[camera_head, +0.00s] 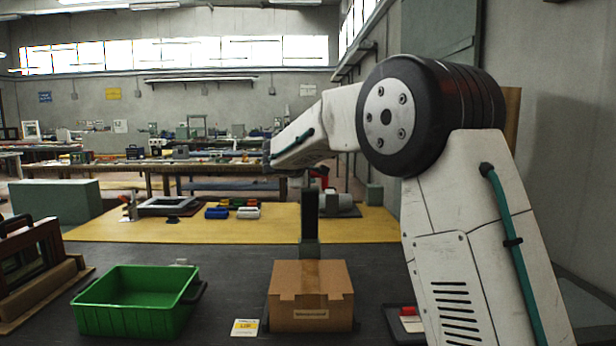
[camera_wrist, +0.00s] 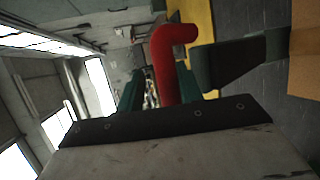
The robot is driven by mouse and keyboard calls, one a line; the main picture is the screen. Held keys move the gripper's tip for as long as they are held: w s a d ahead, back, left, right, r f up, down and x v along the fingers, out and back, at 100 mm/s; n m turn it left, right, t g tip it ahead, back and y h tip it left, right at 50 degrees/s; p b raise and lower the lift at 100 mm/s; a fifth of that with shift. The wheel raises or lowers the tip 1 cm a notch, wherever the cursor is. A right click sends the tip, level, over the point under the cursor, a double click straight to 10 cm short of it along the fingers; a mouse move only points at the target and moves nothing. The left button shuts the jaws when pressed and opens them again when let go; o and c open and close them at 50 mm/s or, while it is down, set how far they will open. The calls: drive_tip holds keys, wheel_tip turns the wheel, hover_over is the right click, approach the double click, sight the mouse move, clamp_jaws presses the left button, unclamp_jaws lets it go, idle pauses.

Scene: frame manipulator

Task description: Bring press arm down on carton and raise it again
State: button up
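The brown carton (camera_head: 311,313) sits closed on the dark bench in the head view; its side also shows at the right edge of the wrist view (camera_wrist: 305,65). The dark green press arm (camera_head: 310,214) stands upright behind and above the carton, apart from its top. It shows in the wrist view (camera_wrist: 238,62) as a dark bar, with a bent red handle (camera_wrist: 168,68) near its end. My gripper (camera_wrist: 155,91) has its green fingers apart, either side of the red handle, with a visible gap beside the left finger. In the head view the fingers are too small to judge.
A green crate (camera_head: 135,325) stands left of the carton, with a small yellow-and-white card (camera_head: 245,327) between them. Dark wooden frames (camera_head: 30,265) stand at far left. A red-topped item (camera_head: 408,312) lies right of the carton. A yellow mat (camera_head: 265,228) lies behind.

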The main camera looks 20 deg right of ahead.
drive_tip(key=shift+o, duration=0.2)
drive_tip(key=shift+a+f, duration=0.1)
drive_tip(key=shift+a, duration=0.05)
drive_tip(key=v, duration=0.7)
drive_tip(key=shift+s+a, duration=0.2)
drive_tip(key=shift+s, duration=0.05)
